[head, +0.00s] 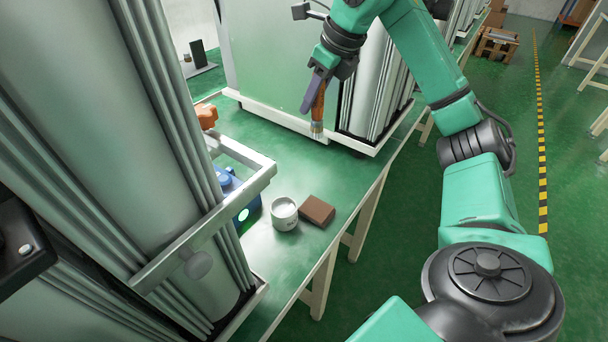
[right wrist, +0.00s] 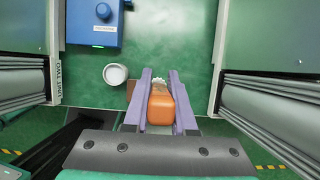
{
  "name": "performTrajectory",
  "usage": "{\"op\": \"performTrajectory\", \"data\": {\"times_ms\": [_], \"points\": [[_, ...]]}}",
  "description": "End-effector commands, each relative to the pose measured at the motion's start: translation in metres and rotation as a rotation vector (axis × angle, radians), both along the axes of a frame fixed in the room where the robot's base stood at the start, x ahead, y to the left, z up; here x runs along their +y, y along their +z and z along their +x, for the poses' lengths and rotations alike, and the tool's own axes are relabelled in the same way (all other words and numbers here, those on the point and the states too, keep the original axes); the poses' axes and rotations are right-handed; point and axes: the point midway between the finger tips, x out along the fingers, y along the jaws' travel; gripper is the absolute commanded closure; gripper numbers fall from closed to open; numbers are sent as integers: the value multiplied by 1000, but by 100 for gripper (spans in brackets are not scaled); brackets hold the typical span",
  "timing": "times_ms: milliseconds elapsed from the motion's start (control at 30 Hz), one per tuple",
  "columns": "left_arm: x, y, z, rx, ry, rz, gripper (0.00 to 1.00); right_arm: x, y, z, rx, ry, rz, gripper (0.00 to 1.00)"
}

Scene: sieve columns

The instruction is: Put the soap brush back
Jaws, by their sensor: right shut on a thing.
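My right gripper (head: 315,92) is shut on the soap brush (head: 319,102), which has an orange-brown handle. The brush hangs bristles down, above the far part of the green table, by the foot of the far column. In the right wrist view, the brush's orange handle end (right wrist: 160,110) sits between the two purple fingers (right wrist: 160,100), with the pale bristles beyond it. A white cup (head: 284,214) stands nearer on the table, apart from the brush; it also shows in the right wrist view (right wrist: 115,75). My left gripper is not in view.
A brown block (head: 317,210) lies right of the cup. A blue device (head: 238,198) stands left of it, partly behind a pale metal frame (head: 240,190). Tall grey columns (head: 100,110) flank the bench (head: 290,165). The tabletop between the cup and the far column is clear.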

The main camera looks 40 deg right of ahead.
Motion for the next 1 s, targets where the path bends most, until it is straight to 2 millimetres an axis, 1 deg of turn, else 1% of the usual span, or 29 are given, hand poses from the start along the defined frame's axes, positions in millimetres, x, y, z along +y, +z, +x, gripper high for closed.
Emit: {"op": "performTrajectory", "data": {"times_ms": [33,200,300,400,467,567,633,700,967,1000], "points": [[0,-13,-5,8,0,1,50,-1,-23,-1,6,-2,-3,100],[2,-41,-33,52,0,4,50,-1,-83,-2,8,-2,-4,100],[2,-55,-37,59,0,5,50,-1,-116,-2,7,-1,-4,100],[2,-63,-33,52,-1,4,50,0,-139,-2,5,1,-3,100],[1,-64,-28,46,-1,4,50,0,-147,-2,2,1,-2,100],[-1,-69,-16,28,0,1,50,0,-164,-2,2,0,-3,100],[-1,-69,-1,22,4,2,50,0,-178,-2,3,1,-2,100],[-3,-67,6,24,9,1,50,0,-186,-2,2,1,-2,100],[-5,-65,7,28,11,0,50,0,-186,-1,0,2,-1,100],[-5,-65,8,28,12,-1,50,0,-186,-1,0,1,-2,72]]}}
